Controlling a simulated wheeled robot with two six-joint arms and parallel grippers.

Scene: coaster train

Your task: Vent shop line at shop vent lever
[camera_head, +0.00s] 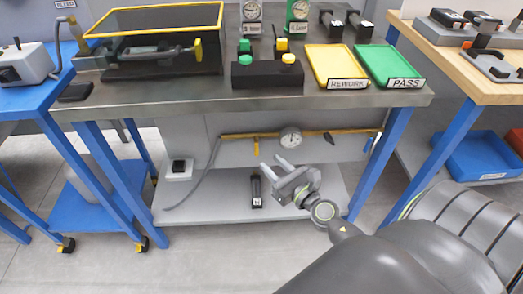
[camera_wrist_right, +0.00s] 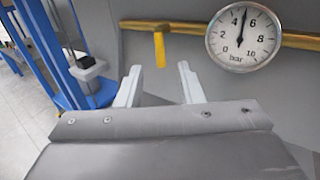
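A yellow pipe (camera_head: 230,135) runs along the wall panel under the middle bench. A round gauge (camera_head: 290,138) sits on it; in the right wrist view the gauge (camera_wrist_right: 243,38) has a bar scale, with its needle near 5. A yellow lever (camera_head: 256,148) hangs straight down from the pipe, left of the gauge; the lever also shows in the right wrist view (camera_wrist_right: 159,50). No label naming the vent lever is readable. My right gripper (camera_head: 273,165) is open and empty, its fingers pointing at the wall just below the yellow lever. My left gripper is out of view.
A black handle (camera_head: 328,138) and a blue lever (camera_head: 368,144) are further right on the pipe. A grey hose (camera_head: 208,170) drops from its left end. A black item (camera_head: 256,190) is on the lower shelf (camera_head: 200,205). Blue bench legs (camera_head: 372,160) flank the space.

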